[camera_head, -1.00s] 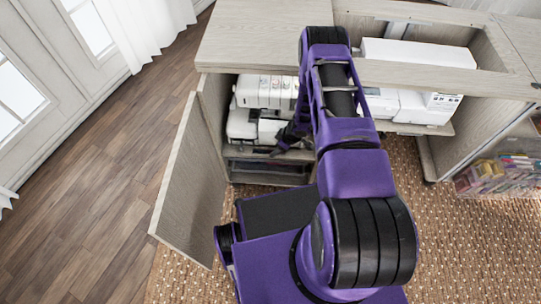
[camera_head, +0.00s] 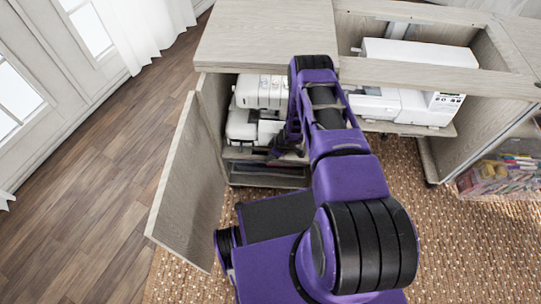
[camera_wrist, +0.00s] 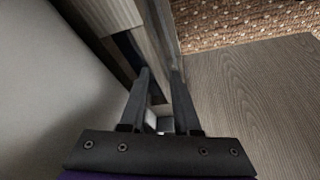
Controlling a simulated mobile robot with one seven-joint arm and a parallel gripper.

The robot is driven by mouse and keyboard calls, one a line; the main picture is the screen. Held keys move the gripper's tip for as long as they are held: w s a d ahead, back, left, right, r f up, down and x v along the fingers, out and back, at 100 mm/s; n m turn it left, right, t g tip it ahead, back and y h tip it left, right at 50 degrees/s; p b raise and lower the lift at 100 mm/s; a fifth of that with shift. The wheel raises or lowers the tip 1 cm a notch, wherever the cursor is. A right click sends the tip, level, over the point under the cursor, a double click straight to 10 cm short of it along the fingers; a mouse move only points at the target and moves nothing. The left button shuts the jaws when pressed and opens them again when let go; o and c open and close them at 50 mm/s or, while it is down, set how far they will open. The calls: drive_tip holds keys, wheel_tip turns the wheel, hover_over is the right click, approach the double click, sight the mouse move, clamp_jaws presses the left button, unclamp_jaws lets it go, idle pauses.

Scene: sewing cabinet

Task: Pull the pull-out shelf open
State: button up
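The pull-out shelf (camera_head: 238,153) is in the left bay of the cabinet, below the white sewing machines. Its right part is partly hidden by my arm. My gripper (camera_head: 286,148) is at the front of this bay, at about shelf height, small and dark in the head view. In the wrist view my gripper (camera_wrist: 161,78) has its two fingers close together, one on each side of a pale wooden board edge (camera_wrist: 156,40). The edge fills the gap at the fingertips and looks like the shelf front. The contact itself is hard to make out.
White sewing machines (camera_head: 262,92) stand in the left bay. The cabinet door (camera_head: 190,185) hangs open at left. Another white machine (camera_head: 415,52) sits in the right bay. A clear bin (camera_head: 497,178) stands at far right. Woven rug (camera_head: 440,225) lies clear in front.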

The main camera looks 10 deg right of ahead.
clamp_jaws()
idle(1.0)
